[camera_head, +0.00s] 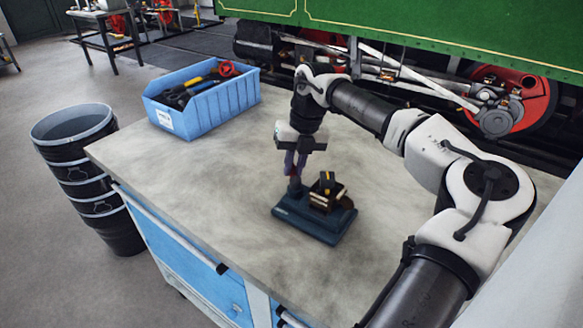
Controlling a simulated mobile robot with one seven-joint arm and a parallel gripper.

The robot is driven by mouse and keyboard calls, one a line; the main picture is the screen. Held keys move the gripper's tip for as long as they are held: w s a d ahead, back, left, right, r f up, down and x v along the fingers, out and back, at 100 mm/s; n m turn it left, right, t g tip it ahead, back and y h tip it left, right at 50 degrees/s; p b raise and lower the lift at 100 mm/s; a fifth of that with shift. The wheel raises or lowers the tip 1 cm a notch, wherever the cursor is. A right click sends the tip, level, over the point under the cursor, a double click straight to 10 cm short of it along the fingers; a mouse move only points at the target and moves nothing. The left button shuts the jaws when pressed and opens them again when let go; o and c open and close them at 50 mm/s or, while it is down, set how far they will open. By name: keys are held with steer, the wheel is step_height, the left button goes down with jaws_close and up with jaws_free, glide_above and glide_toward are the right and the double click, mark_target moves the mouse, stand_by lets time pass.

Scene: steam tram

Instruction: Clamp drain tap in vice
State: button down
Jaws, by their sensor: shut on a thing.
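The vice (312,222) is dark blue with a flat base and stands on the grey workbench top. A small black and brass-coloured piece (327,192) sits at the vice's jaws; it may be the drain tap, but jaw and tap are hard to tell apart. My gripper (295,174) points straight down over the left end of the vice, left of that piece. Its fingers are shut on a narrow dark upright part (294,187) that rises from the vice's left end and looks like its handle. The exact contact is too small to see.
A blue bin (208,118) with tools, a yellow-handled one and a red wheel among them, stands at the back left of the bench (190,185). Stacked black buckets (82,175) stand on the floor at left. A green steam tram (420,30) is behind. The bench's left part is clear.

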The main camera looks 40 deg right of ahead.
steer(key=shift+s+d+m, duration=0.1)
steer(key=shift+d+m, duration=0.05)
steer(key=shift+m, duration=0.35)
steer(key=c, duration=1.4)
jaws_free()
steer(key=shift+r, duration=0.1)
steer(key=r+p, duration=0.3)
steer(key=r, duration=0.1)
steer(key=s+d+r+p, duration=0.1)
steer(key=r+p, duration=0.2)
steer(key=r, duration=0.2)
steer(key=d+r+p, duration=0.1)
steer(key=r+p, duration=0.2)
steer(key=r, duration=0.1)
steer(key=shift+s+d+r+p, duration=0.2)
steer(key=shift+p, duration=0.15)
